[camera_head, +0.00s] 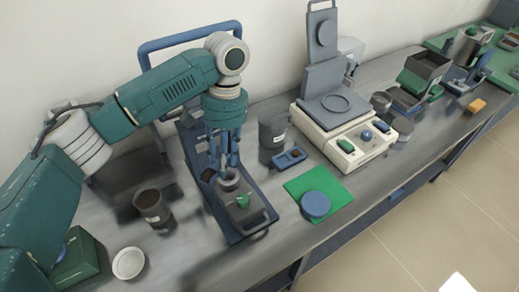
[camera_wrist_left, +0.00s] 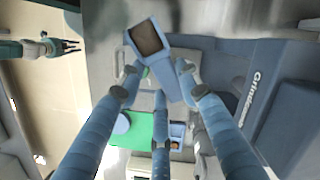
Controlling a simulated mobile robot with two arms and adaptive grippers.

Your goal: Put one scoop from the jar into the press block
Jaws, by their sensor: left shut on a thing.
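My left gripper (camera_head: 228,160) is shut on a blue scoop. In the left wrist view the scoop's square bowl (camera_wrist_left: 147,38) holds brown powder, and its handle (camera_wrist_left: 171,80) runs between the left gripper's fingers (camera_wrist_left: 158,72). In the head view the bowl (camera_head: 208,176) shows just left of the fingers, above the blue press frame (camera_head: 203,150). The grey press block (camera_head: 229,181) stands below the fingers, partly hidden by them. A dark open jar (camera_head: 150,203) with brown content stands left of the press. My right gripper (camera_wrist_left: 70,46) appears open and empty in the left wrist view.
A white dish (camera_head: 128,263) stands at the front left. A second dark jar (camera_head: 272,132), a small blue tray (camera_head: 290,158), a green mat (camera_head: 335,190) with a blue round piece (camera_head: 316,204), and a balance (camera_head: 345,150) stand right of the press.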

